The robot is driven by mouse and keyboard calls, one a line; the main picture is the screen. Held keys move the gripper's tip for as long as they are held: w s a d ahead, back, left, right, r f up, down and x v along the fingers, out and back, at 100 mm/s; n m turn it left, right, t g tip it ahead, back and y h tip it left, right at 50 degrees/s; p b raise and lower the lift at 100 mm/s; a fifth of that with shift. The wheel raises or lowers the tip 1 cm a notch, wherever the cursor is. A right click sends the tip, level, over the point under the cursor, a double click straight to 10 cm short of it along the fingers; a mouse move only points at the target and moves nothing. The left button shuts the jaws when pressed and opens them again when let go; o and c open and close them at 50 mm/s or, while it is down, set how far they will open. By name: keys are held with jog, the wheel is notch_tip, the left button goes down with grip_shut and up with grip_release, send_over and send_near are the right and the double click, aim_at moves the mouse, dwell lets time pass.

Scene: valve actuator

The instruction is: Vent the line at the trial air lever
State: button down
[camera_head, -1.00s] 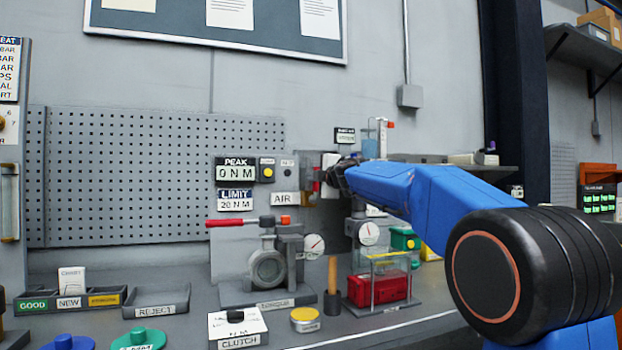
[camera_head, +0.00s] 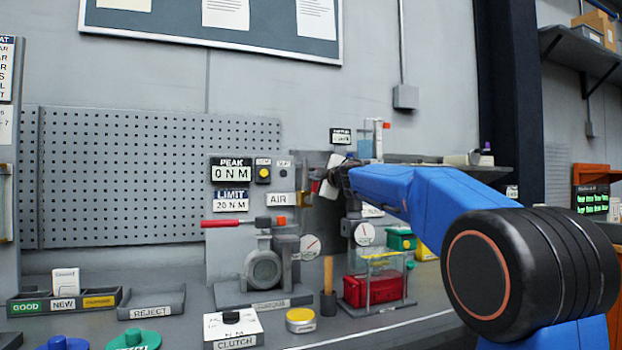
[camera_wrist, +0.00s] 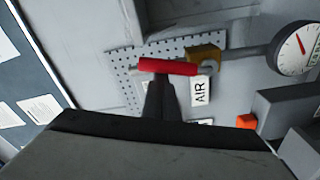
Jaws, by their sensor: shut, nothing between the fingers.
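The trial air lever has a red handle (camera_wrist: 167,66) on a brass valve body (camera_wrist: 203,58). It lies across the upper middle of the wrist view, above and left of the AIR sign (camera_wrist: 201,92). In the head view only a small red piece of it (camera_head: 314,187) shows beside my gripper (camera_head: 333,180). In the wrist view my gripper's dark fingers (camera_wrist: 160,82) are shut and empty, their tips at the red handle's lower edge. I cannot tell whether they touch it. A round gauge (camera_wrist: 295,47) is at the upper right, its needle red.
The torque stand with a red-handled wrench (camera_head: 232,224) is below and left of my gripper. A red box in a clear guard (camera_head: 370,288) stands lower right. The pegboard (camera_head: 150,175) is behind. Parts trays (camera_head: 150,302) and a clutch box (camera_head: 232,328) sit in front.

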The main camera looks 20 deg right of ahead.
jog(key=d+f+m+h, duration=0.1)
jog(key=d+f+m, duration=0.5)
jog(key=m, duration=0.9)
jog(key=shift+w+d+t, duration=0.3)
jog(key=shift+d+t, duration=0.1)
jog(key=shift+d, duration=0.45)
jog(key=shift+f, duration=0.1)
jog(key=shift+a, duration=0.1)
